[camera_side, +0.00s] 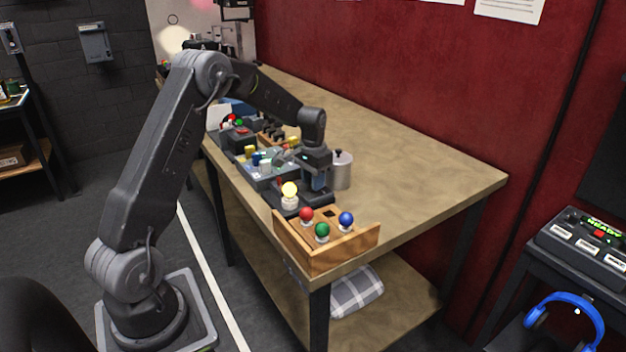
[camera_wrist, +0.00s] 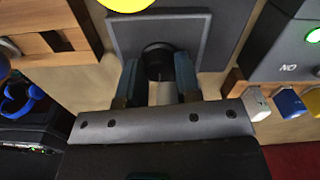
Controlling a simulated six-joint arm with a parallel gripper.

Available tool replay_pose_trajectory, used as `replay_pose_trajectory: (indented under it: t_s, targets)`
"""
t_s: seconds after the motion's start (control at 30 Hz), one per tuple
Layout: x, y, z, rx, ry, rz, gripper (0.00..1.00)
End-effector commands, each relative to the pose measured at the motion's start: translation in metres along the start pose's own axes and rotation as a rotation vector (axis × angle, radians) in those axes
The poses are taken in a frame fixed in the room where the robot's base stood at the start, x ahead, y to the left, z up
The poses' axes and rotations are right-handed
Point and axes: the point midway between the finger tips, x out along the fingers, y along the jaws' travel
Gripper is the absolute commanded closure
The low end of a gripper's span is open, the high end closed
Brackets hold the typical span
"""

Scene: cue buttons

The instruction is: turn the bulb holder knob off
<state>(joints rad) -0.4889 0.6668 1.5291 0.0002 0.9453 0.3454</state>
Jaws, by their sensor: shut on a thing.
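The bulb holder is a dark base (camera_side: 270,199) near the front edge of the workbench, with a bright yellow, glowing-looking bulb (camera_side: 290,189) upright on a white socket. In the wrist view its dark grey plate (camera_wrist: 208,38) fills the upper middle, and the yellow bulb (camera_wrist: 128,4) is cut off at the top edge. The round black knob (camera_wrist: 158,58) sits on that plate. My gripper (camera_wrist: 157,82) has a finger on each side of the knob and is shut on it. In the side view my gripper (camera_side: 316,186) points down over the holder, hiding the knob.
A wooden box (camera_side: 340,257) with red, green and blue bulbs stands close at the front corner. A metal canister (camera_side: 341,171) is just behind my gripper. A grey box with blue and yellow parts (camera_side: 262,170) is to the left. The bench at right is clear.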

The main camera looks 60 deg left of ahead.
Motion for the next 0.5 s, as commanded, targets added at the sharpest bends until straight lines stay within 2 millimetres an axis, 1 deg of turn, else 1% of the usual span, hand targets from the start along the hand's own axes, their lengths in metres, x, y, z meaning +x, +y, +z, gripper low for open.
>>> replay_pose_trajectory:
  t_s: [0.5]
  targets:
    - [0.0003,-0.0004,0.0007,-0.492,-0.002,0.0,0.93]
